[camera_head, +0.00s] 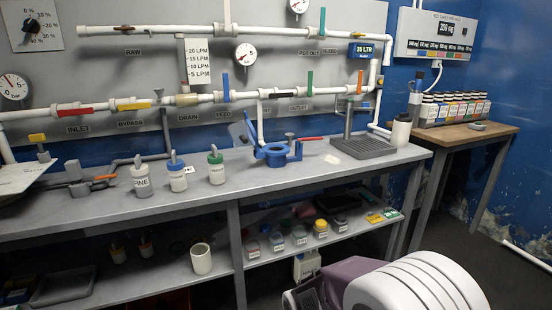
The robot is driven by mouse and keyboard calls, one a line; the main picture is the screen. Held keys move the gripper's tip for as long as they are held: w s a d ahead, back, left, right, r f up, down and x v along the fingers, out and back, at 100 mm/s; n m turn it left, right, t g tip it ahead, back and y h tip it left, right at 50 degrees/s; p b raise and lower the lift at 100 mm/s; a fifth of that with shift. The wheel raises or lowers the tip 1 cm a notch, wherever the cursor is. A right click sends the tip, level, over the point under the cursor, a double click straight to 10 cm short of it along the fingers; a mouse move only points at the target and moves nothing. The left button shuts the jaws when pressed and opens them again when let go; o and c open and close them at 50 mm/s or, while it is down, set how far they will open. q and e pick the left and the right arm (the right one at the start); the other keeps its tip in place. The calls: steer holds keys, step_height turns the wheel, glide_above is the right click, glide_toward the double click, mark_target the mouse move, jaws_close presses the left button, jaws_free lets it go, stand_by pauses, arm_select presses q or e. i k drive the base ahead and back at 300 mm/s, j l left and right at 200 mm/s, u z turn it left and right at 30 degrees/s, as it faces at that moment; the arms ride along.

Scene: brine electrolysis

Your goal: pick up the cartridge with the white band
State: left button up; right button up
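No cartridge with a white band can be told for certain. A rack (450,122) on the wooden side table at the right holds several small dark-capped containers (458,106) with differently coloured bands; they are too small to tell whether one band is white. A white cylinder with a dark top (402,131) stands at the right end of the grey bench. Another plain white cylinder (201,259) stands on the lower shelf. Neither of my grippers can be made out in view.
The grey bench (325,176) carries three labelled bottles (178,174), a blue clamp-like fixture (273,153) and a grey ribbed stand (362,147). Pipes with coloured valves run along the wall behind. Several lidded jars (299,236) stand on the lower shelf. The wooden table (487,134) has clear space in front.

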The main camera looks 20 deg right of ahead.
mark_target(140, 174)
steer(key=i+l+u, duration=0.2)
steer(key=l+u, duration=0.25)
steer(key=i+l+u, duration=0.2)
steer(key=u, duration=0.2)
